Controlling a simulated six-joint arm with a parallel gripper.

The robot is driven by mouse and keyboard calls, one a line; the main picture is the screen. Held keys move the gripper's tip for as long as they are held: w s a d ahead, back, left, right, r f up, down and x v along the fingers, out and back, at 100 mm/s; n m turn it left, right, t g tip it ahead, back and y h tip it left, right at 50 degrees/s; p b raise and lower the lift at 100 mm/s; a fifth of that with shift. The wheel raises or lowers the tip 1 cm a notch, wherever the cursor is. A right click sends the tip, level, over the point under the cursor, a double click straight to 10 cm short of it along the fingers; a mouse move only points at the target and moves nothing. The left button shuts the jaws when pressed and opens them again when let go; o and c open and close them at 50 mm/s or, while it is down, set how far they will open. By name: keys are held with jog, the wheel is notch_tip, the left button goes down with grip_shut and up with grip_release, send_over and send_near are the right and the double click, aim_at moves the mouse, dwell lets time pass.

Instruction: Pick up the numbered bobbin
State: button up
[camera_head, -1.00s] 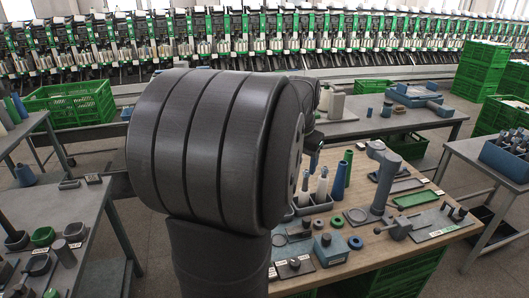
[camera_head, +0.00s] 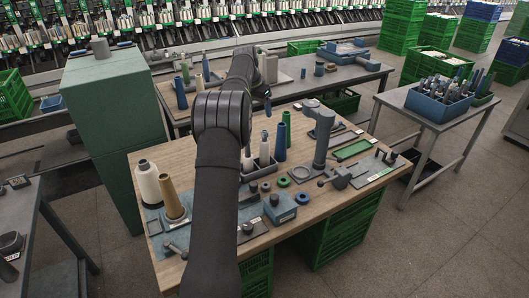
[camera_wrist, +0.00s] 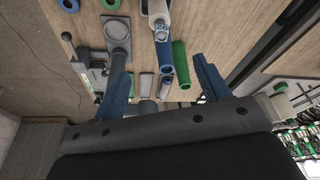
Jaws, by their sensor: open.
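My gripper (camera_wrist: 162,85) is open and empty, with its two blue fingers wide apart in the wrist view. In the head view a dark blue fingertip (camera_head: 267,107) hangs above the bobbin tray, partly behind my arm. A white bobbin with a small label on its end (camera_wrist: 160,31) shows at the top of the wrist view, beyond the fingers; the number is too small to read. In the head view, white bobbins (camera_head: 264,149) stand upright in a small grey tray (camera_head: 266,171). A blue cone (camera_head: 280,142) and a green cone (camera_head: 287,125) stand close beside them.
A grey post fixture (camera_head: 322,142) stands right of the cones. A blue block (camera_head: 281,208) and rings lie in front of the tray. A white yarn cone (camera_head: 148,184) and a tan cone (camera_head: 173,200) stand at the left of the wooden table (camera_head: 330,205).

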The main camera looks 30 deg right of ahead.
aim_at(265, 138)
jog(key=x, duration=1.2)
jog(key=shift+w, duration=0.1)
jog(key=x, duration=0.3)
jog(key=a+x, duration=0.1)
jog(key=x, duration=0.1)
jog(key=shift+d+f, duration=0.1)
jog(key=shift+f, duration=0.2)
jog(key=c, duration=1)
jog(key=shift+r, duration=0.15)
